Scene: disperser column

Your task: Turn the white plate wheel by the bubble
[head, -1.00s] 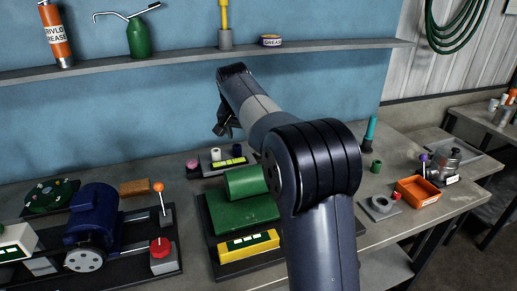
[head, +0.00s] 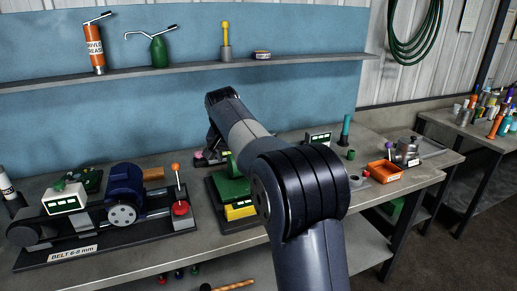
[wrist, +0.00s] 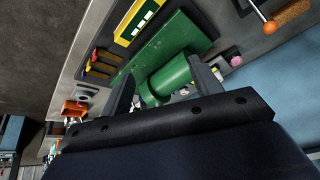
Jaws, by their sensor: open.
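In the wrist view, my gripper (wrist: 166,84) is open, its two fingers on either side of a green cylinder (wrist: 170,76) on a green machine (wrist: 184,38). I cannot tell whether they touch it. A pink knob (wrist: 236,61) lies beyond the right finger. In the head view, my gripper (head: 214,145) hangs at the back of the bench, near the pink knob (head: 198,155), and my arm covers part of the green machine (head: 233,188). I cannot make out a white plate wheel or its bubble for certain; small white parts behind the cylinder are mostly hidden.
A yellow block (head: 240,211) is at the machine's front. At left stands a blue motor (head: 125,186) with a pale holed disc (head: 122,215) and an orange-knobbed lever (head: 176,167). An orange tray (head: 383,171) is at right. A shelf (head: 190,74) runs above the bench.

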